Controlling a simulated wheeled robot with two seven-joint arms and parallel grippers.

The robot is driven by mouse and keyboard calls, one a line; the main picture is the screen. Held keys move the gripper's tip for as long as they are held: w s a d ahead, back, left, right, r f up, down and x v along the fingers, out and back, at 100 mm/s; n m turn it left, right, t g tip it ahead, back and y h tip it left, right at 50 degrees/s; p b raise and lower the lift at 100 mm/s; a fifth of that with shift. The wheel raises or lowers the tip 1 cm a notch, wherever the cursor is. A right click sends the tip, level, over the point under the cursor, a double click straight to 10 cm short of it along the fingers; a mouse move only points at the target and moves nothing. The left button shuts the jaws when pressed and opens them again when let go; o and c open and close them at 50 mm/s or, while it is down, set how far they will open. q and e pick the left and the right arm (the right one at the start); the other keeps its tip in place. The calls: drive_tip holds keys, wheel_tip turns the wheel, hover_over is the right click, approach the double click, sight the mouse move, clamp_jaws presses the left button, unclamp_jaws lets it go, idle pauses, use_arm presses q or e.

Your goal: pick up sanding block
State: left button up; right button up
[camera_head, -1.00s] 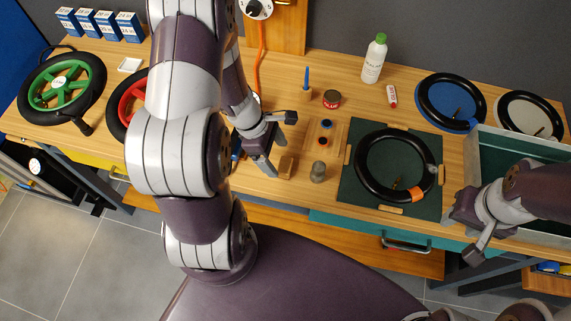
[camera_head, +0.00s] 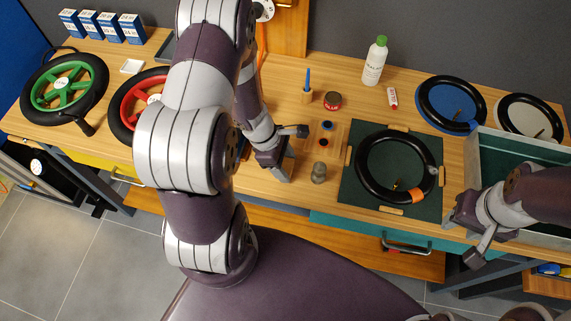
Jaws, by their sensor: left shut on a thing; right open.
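The sanding block, a small brown block, is hidden or nearly hidden between the fingers of my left gripper (camera_head: 287,158). That gripper is shut on it at the front part of the bench, just left of the small wooden tray (camera_head: 324,146) and the grey metal cylinder (camera_head: 319,172). I cannot tell whether the block still touches the bench top. My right gripper (camera_head: 460,238) is open and empty at the bench's front edge, right of the dark green mat (camera_head: 429,207).
A black ring tube (camera_head: 366,183) with an orange band lies on the mat. A red tin (camera_head: 333,101), a blue stick in a holder (camera_head: 307,82) and a white bottle (camera_head: 374,63) stand behind. Wheels with green (camera_head: 44,98) and red spokes (camera_head: 133,101) lie left. A grey-walled bin (camera_head: 474,158) is right.

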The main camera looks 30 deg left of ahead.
sight(292, 166)
use_arm(q)
wheel_tip(292, 166, up, 4)
drive_tip(key=shift+f, duration=0.15)
drive_tip(key=d+r, duration=0.7)
drive_tip(key=d, duration=0.4)
drive_tip(key=shift+s+d, duration=0.35)
drive_tip(key=shift+s, duration=0.1)
drive_tip(key=shift+r, duration=0.1)
drive_tip(key=shift+o, duration=1)
drive_tip(key=shift+w, duration=0.1)
drive_tip(key=shift+c, duration=0.4)
